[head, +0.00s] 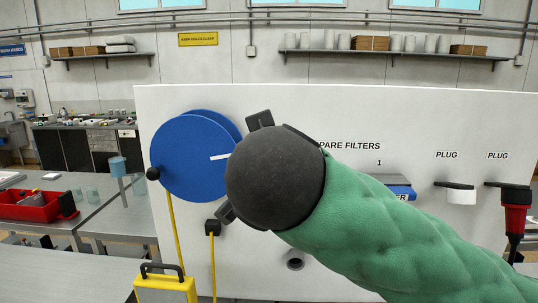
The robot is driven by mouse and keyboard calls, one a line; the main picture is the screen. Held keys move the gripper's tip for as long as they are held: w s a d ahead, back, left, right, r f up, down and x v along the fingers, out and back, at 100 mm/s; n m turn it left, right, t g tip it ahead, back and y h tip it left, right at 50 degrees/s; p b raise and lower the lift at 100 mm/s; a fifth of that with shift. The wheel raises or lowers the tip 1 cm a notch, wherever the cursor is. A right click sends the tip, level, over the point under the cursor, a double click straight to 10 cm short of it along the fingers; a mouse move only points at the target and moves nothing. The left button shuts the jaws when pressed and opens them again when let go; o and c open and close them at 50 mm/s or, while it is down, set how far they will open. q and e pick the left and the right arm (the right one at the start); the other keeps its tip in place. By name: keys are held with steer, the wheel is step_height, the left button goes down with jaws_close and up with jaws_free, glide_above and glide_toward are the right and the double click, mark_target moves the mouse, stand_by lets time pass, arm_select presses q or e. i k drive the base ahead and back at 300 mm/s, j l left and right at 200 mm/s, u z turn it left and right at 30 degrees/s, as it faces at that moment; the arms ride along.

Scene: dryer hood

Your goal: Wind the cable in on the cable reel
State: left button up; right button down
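The cable reel (187,160) is a blue disc on the white panel, with a black knob (153,174) at its left edge and a white mark near its right side. A yellow cable (175,230) hangs from the reel's lower left towards a yellow case (165,288) with a black handle. My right gripper (244,167) is seen from behind, in front of the reel's right edge. Its two dark fingers stick out apart, above and lower left of the round wrist. Its fingertips are partly hidden, and nothing is visible between them. My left gripper is out of view.
The white panel (350,115) carries a black block (213,228) with another yellow cable, a blue filter part (400,193) and plugs (516,208) at right. A metal table with a red bin (35,207) stands left. My green-sleeved arm covers the panel's middle.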

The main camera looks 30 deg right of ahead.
mark_target(189, 152)
steer(key=k+j, duration=0.7)
steer(key=k, duration=0.15)
